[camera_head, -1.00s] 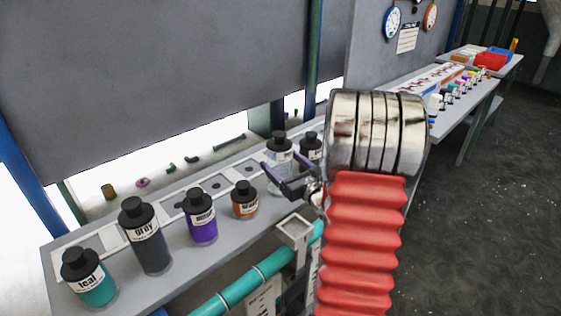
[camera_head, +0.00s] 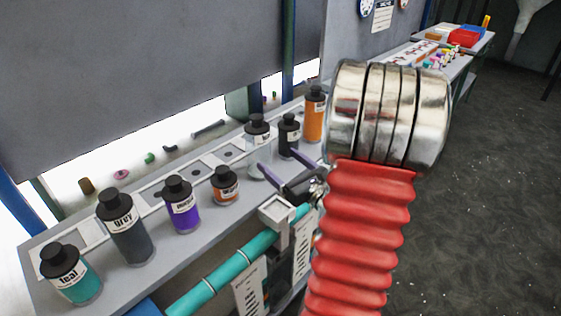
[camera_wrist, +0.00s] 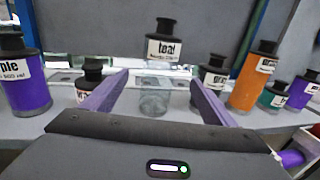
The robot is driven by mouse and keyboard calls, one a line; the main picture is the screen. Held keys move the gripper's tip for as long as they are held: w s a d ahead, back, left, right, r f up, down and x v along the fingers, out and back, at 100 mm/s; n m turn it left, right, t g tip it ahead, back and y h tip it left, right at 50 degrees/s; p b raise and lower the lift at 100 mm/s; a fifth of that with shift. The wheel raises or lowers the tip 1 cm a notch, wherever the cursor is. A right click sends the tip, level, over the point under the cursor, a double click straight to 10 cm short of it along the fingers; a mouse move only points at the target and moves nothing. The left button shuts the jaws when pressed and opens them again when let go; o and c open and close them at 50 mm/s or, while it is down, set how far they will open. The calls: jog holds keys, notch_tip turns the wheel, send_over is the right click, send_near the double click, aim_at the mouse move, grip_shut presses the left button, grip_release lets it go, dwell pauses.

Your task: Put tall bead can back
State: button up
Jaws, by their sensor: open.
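A tall clear can (camera_head: 257,145) with a black cap stands upright on the grey shelf (camera_head: 190,235). In the wrist view the can (camera_wrist: 153,95) shows a white label reading "teal" and a see-through lower body. My gripper (camera_head: 276,160) is open and empty in front of it. In the wrist view the purple fingers (camera_wrist: 158,78) frame the can left and right. The can seems to stand just beyond the fingertips, apart from them. A small dark-capped can (camera_head: 289,135) and a tall orange can (camera_head: 314,114) stand to its right.
A short orange can (camera_head: 225,186), a purple can (camera_head: 181,205), a tall grey can (camera_head: 126,230) and a teal can (camera_head: 71,275) stand in a row to the left. A teal pipe (camera_head: 235,265) runs below the shelf front. A grey panel rises behind.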

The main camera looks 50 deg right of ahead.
dwell(0.5)
jog(key=w+a+r+n+g+y, duration=0.1)
jog(key=a+r+n+g+y, duration=0.15)
jog(key=a+n+y, duration=0.75)
jog(key=w+a+r+n+g+y, duration=0.1)
jog(key=a+n+g+y, duration=0.3)
jog(key=a, duration=1.3)
jog(key=s+a+f+n+g+h, duration=0.3)
jog(key=s+a+n+g+h, duration=0.3)
jog(key=s+a+n, duration=0.7)
jog(key=s+d+r+n+h, duration=0.1)
jog(key=d+r+n+h, duration=0.3)
jog(key=n, duration=0.7)
jog(key=shift+s+d+r+h, duration=0.3)
jog(key=shift+d+r+h, duration=0.1)
jog(key=shift+d+r, duration=0.15)
